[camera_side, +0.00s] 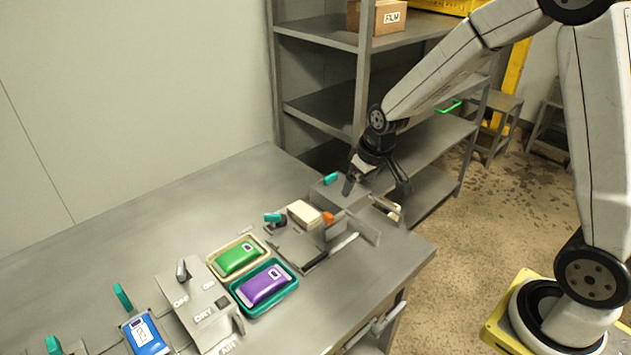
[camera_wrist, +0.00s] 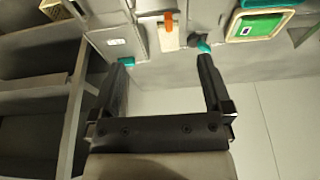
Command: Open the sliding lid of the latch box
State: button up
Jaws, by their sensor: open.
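A grey box (camera_side: 335,194) at the back right of the bench appears to be the latch box. A teal tab (camera_side: 331,179) stands at its back left edge. The lid looks shut, but my gripper partly hides the box. My gripper (camera_side: 376,187) is open and empty, pointing down at the box's right side. In the wrist view, my gripper (camera_wrist: 164,62) has its fingers wide apart. The left fingertip there overlaps the teal tab (camera_wrist: 126,62) in the picture; I cannot tell whether they touch. The grey box (camera_wrist: 108,41) lies above that tab.
A cream block (camera_side: 304,214) and an orange piece (camera_side: 328,217) are close in front of the box. A teal-handled latch (camera_side: 273,218) is to their left. Green (camera_side: 239,257) and purple (camera_side: 265,285) pouches lie in trays. A metal shelf (camera_side: 330,105) stands behind. The back left bench is clear.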

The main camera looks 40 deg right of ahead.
jog(key=w+d+f, duration=0.3)
jog(key=w+d, duration=0.2)
jog(key=w, duration=0.4)
jog(key=t, duration=0.1)
send_near(331, 176)
jog(key=shift+x, duration=1)
jog(key=shift+d, duration=0.1)
jog(key=shift+x, duration=3.9)
grip_shut()
